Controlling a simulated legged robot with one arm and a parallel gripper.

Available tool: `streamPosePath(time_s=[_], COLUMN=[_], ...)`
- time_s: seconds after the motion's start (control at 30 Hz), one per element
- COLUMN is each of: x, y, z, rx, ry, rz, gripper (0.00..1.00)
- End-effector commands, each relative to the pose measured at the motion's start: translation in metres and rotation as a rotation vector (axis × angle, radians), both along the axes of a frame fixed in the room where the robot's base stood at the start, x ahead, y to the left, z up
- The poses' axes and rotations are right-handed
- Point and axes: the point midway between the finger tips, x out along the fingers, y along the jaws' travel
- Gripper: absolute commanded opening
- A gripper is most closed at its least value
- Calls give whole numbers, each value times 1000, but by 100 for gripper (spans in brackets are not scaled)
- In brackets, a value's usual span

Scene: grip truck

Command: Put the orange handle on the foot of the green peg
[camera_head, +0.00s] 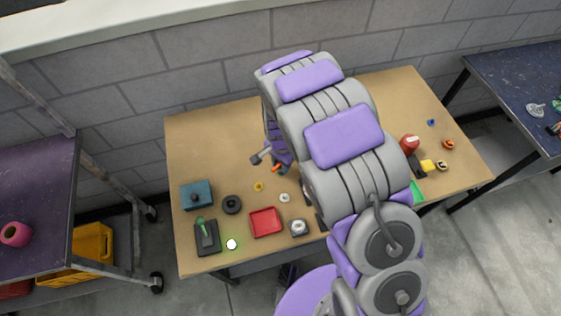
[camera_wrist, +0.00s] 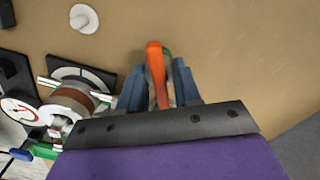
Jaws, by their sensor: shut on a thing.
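My gripper (camera_wrist: 159,88) is shut on the orange handle (camera_wrist: 155,62), which sticks out between the two blue-grey fingers in the wrist view. A small green part shows just behind the handle's upper end; I cannot tell what it belongs to. In the head view my gripper (camera_head: 265,160) is over the left-middle of the table, with the orange handle (camera_head: 276,168) beside it. A green peg (camera_head: 200,222) stands tilted on a dark block (camera_head: 208,239) at the table's front left, apart from my gripper. The peg's lower end is too small to make out.
On the wooden table (camera_head: 205,140) stand a blue box (camera_head: 196,194), a black ring (camera_head: 232,204), a red tray (camera_head: 266,222) and a gauge (camera_head: 299,228). A red item (camera_head: 410,144) and several small parts lie right. My arm hides the table's middle. The back left is clear.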

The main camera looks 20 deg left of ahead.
Motion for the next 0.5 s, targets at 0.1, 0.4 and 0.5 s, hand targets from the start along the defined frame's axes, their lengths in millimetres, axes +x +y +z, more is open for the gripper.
streamPosePath(time_s=[0.1,0.4,0.5], x=[0,0,0], y=[0,0,0], z=[-2,-8,-8], rx=[0,0,0], ry=[1,1,1], rz=[0,0,0], gripper=[0,0,0])
